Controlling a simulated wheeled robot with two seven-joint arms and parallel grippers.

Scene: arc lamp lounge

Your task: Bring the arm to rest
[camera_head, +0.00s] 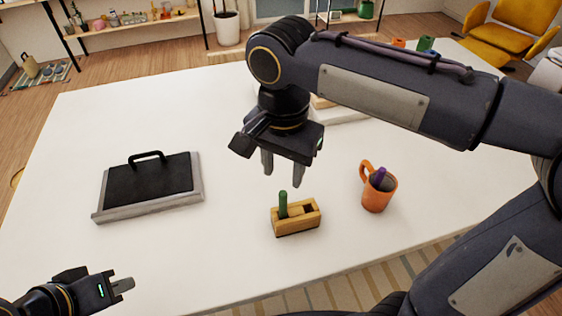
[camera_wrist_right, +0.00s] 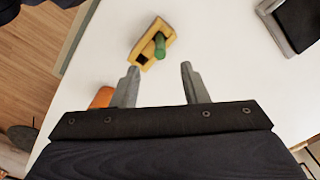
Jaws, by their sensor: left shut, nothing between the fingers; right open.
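My right gripper (camera_head: 283,165) is open and empty, pointing down above the white table (camera_head: 220,265), behind a small yellow wooden holder (camera_head: 298,224). A green peg (camera_head: 283,203) stands upright in the holder's left slot; the right slot looks empty. In the right wrist view the two fingers (camera_wrist_right: 161,85) are apart with nothing between them, and the holder (camera_wrist_right: 146,56) with its green peg (camera_wrist_right: 159,44) lies beyond them. My left gripper (camera_head: 122,285) is shut and empty at the lower left, near the table's front edge.
An orange mug (camera_head: 378,195) with a purple item (camera_head: 377,177) inside stands right of the holder. A grey tray with a black handled lid (camera_head: 150,183) lies at left. A pale object behind my right arm is mostly hidden. The table between tray and holder is clear.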

